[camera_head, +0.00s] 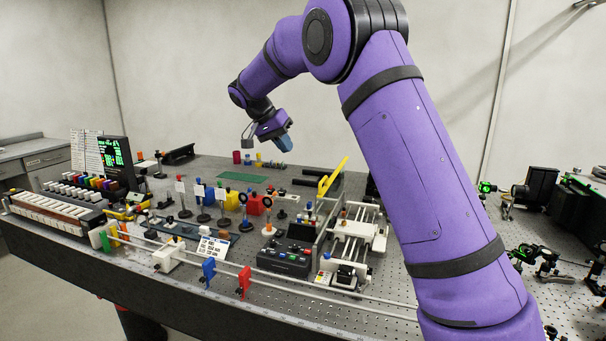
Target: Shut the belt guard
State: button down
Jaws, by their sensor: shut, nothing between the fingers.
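A slim yellow piece (332,177) stands tilted up at the back of a white-framed mechanism (357,232) right of the bench's middle. It looks like the belt guard, raised, but I cannot be sure at this size. My gripper (284,141) hangs above the far part of the bench, left of the yellow piece and apart from it. It is shut and empty. My purple arm covers the bench to the right of the mechanism.
A dark control box (286,257) with coloured buttons stands left of the mechanism. Several lens posts and coloured blocks (231,200) crowd the bench's middle. Long rails (300,285) run along the front. A green mat (241,178) lies farther back, with some bare bench around it.

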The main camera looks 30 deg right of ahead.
send_near(325, 188)
notch_tip(325, 188, down, 3)
jog(key=w, duration=0.3)
jog(key=s, duration=0.1)
jog(key=s+d, duration=0.1)
jog(key=s, duration=0.1)
jog(key=shift+s+d+f, duration=0.1)
jog(key=shift+d+f, duration=0.15)
jog(key=shift+d, duration=0.1)
jog(key=shift+d, duration=0.15)
